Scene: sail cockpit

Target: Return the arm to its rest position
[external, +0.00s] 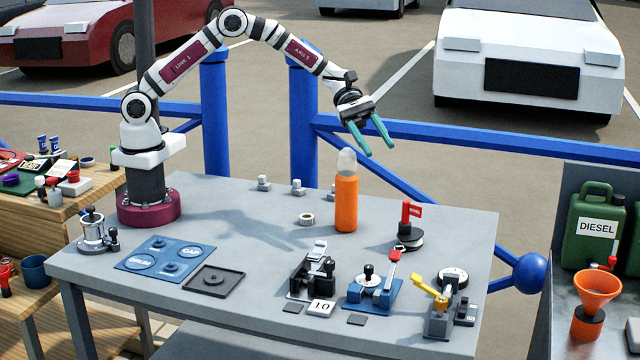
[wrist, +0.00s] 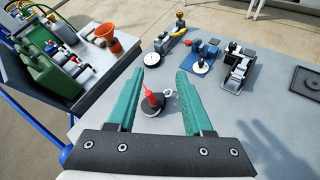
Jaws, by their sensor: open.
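My gripper (external: 372,136) is open and empty, with two teal fingers. In the external view it hangs in the air above the back right part of the grey table (external: 240,225), apart from everything on it. My arm arches up from its maroon base at the table's left end. In the wrist view the fingers of my gripper (wrist: 164,80) are spread wide, and a black round device with a red flag (wrist: 152,103) shows between them, lower down on the table.
An orange bottle (external: 346,203) with a clear cap stands upright just below my gripper. Several clamp-like devices (external: 312,270) line the front right. A blue plate (external: 165,259) and a dark tray (external: 214,281) lie front left. A blue railing (external: 450,140) runs behind.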

